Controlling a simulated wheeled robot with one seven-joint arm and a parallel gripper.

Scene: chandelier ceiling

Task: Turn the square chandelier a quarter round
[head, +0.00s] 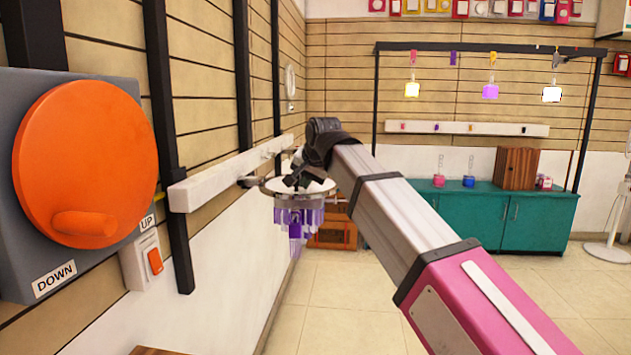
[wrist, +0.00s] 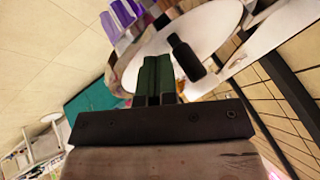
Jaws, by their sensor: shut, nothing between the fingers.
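A chandelier with a pale, round-looking top plate and purple prisms (head: 298,216) hangs beside the left wall in the head view. I cannot make out a square outline on it. In the wrist view its white plate (wrist: 205,35) fills the upper middle, with a black peg (wrist: 186,56) standing on it and purple prisms (wrist: 122,18) beyond. My gripper (wrist: 158,62) is shut and empty, its green fingers in front of the plate, just left of the peg. I cannot tell whether they touch the plate. In the head view my gripper (head: 305,178) is small and dark above the plate.
A white rail with pegs (head: 225,182) runs along the left wall. A teal cabinet (head: 540,222) and a black rack with hanging lamps (head: 490,91) stand behind. Floor at centre is clear.

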